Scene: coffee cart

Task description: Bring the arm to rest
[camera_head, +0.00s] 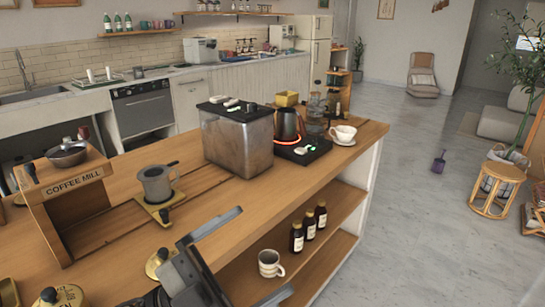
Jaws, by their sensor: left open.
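My left gripper (264,251) comes in from the bottom edge in the head view. Its two dark fingers are spread apart and nothing is held between them. One finger reaches up over the front edge of the wooden cart top (215,205), and the other lies low near the bottom of the picture. A white mug (269,264) on the lower shelf shows just past the fingers; whether it touches them I cannot tell. My right gripper is not in view.
The wooden coffee mill stand (75,185), a grey pitcher (156,185), a metal bin (238,140), a black kettle (288,124) and a white cup (343,133) stand on the cart. Dark bottles (309,225) stand on a shelf below.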

